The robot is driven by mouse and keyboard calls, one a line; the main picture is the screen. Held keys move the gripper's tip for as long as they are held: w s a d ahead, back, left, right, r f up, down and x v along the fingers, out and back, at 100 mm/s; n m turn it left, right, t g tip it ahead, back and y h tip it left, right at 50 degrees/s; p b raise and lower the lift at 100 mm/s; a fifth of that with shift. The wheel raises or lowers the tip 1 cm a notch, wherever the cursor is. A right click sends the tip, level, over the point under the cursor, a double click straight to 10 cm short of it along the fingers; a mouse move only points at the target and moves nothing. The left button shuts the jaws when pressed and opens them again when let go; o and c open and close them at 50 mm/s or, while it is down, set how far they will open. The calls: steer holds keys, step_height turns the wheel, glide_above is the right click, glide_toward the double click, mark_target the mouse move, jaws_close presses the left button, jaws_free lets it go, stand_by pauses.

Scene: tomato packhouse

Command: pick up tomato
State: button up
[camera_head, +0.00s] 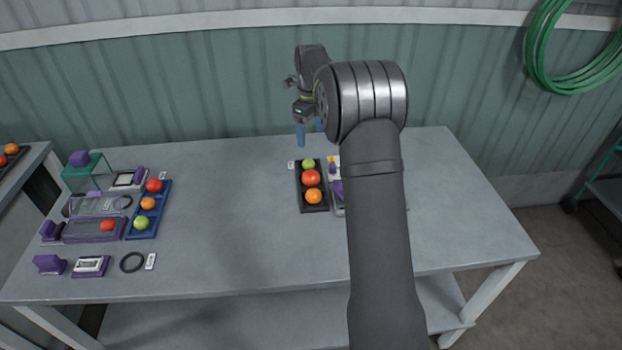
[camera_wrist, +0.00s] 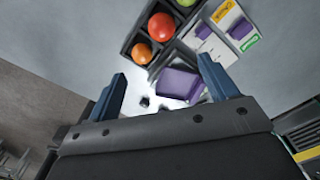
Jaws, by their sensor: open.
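Three tomatoes sit in a row in a black tray (camera_head: 325,203) near the middle of the table: a green tomato (camera_head: 308,164) at the back, a red tomato (camera_head: 311,178) in the middle and an orange tomato (camera_head: 313,196) in front. In the wrist view the red tomato (camera_wrist: 161,26) and orange tomato (camera_wrist: 142,53) show at the top, with the green one (camera_wrist: 186,1) cut by the edge. My gripper (camera_head: 309,136) is open and empty, with blue fingers, above the table behind the black tray. In the wrist view the gripper (camera_wrist: 163,80) points toward a purple block (camera_wrist: 180,82).
A blue tray (camera_head: 133,233) at the left holds red, orange and green tomatoes. Purple-trimmed devices, a black ring (camera_head: 132,262) and another red tomato (camera_head: 107,225) are around it. My arm hides part of the items right of the black tray. The table between the groups is clear.

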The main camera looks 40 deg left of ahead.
glide_toward(311, 172)
steer(key=f, duration=0.5)
steer(key=shift+s+d+f, duration=0.1)
steer(key=shift+s, duration=0.15)
steer(key=f, duration=0.5)
steer(key=shift+w+f, duration=0.2)
steer(key=shift+f, duration=0.1)
steer(key=c, duration=0.8)
